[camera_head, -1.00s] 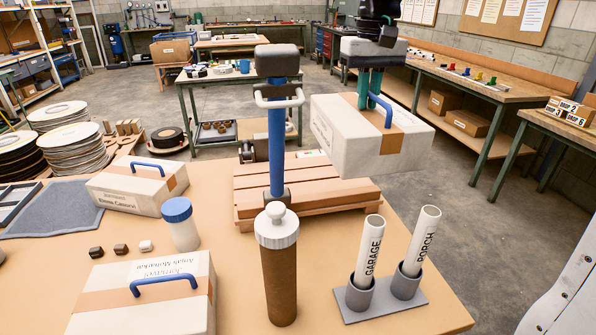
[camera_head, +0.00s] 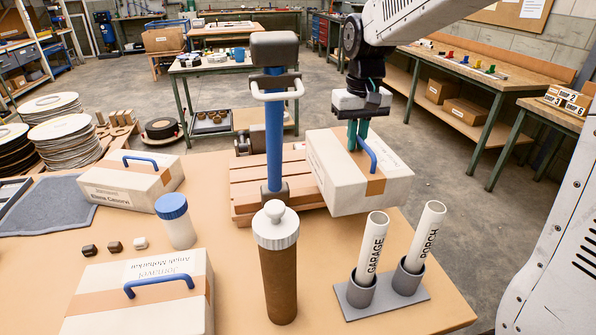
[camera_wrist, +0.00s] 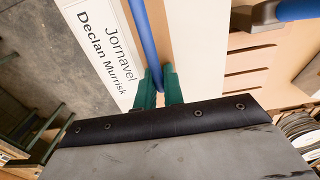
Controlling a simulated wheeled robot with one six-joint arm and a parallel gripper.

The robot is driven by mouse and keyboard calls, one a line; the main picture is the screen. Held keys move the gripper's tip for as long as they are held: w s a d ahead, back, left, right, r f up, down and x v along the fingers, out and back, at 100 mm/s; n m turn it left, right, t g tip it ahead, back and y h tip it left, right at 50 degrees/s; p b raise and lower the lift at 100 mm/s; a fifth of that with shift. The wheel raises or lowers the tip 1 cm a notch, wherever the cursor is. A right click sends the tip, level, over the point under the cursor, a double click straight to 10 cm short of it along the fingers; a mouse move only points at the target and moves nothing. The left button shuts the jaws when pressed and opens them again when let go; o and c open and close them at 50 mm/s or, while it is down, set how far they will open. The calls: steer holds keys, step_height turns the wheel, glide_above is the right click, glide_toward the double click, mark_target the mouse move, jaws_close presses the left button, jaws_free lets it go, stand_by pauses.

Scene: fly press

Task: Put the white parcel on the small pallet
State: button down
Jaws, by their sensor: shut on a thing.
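My gripper (camera_head: 357,135) is shut on the blue handle (camera_wrist: 143,40) of a white parcel (camera_head: 340,185) with a tan band. Its label in the wrist view reads "Jornavel Declan Murrisk" (camera_wrist: 105,45). The small pallet (camera_head: 245,190), of brown wooden slats, lies on the table behind the blue post. The parcel hangs slightly tilted at the pallet's right end and hides that end. I cannot tell whether they touch. The pallet's slats (camera_wrist: 250,70) also show beside the parcel in the wrist view. Two other white parcels with blue handles lie on the left, one behind (camera_head: 110,190) and one in front (camera_head: 150,310).
The blue post (camera_head: 274,140) with a dark head and white handle stands close in front of the pallet. A brown cylinder with a white lid (camera_head: 278,270), a blue-capped jar (camera_head: 178,222) and a holder with two white tubes (camera_head: 385,305) stand on the table (camera_head: 225,305).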

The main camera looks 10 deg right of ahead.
mark_target(330, 132)
steer(key=shift+w+f, duration=0.1)
steer(key=shift+f, duration=0.45)
steer(key=shift+w+f, duration=0.15)
steer(key=shift+w, duration=0.2)
steer(key=shift+w+a+f, duration=0.1)
steer(key=shift+w+f, duration=0.7)
steer(key=shift+w, duration=1.75)
steer(key=shift+w+f, duration=0.85)
steer(key=shift+w, duration=1.65)
steer(key=shift+w+a+f, duration=0.1)
steer(key=shift+w+f, duration=0.7)
steer(key=shift+w, duration=1.75)
steer(key=c, duration=1.9)
jaws_free()
steer(key=shift+f, duration=0.2)
steer(key=shift+c, duration=0.2)
steer(key=o, duration=0.4)
steer(key=shift+d, duration=0.1)
steer(key=shift+o, duration=0.2)
step_height(330, 132, up, 12)
steer(key=shift+r, duration=0.15)
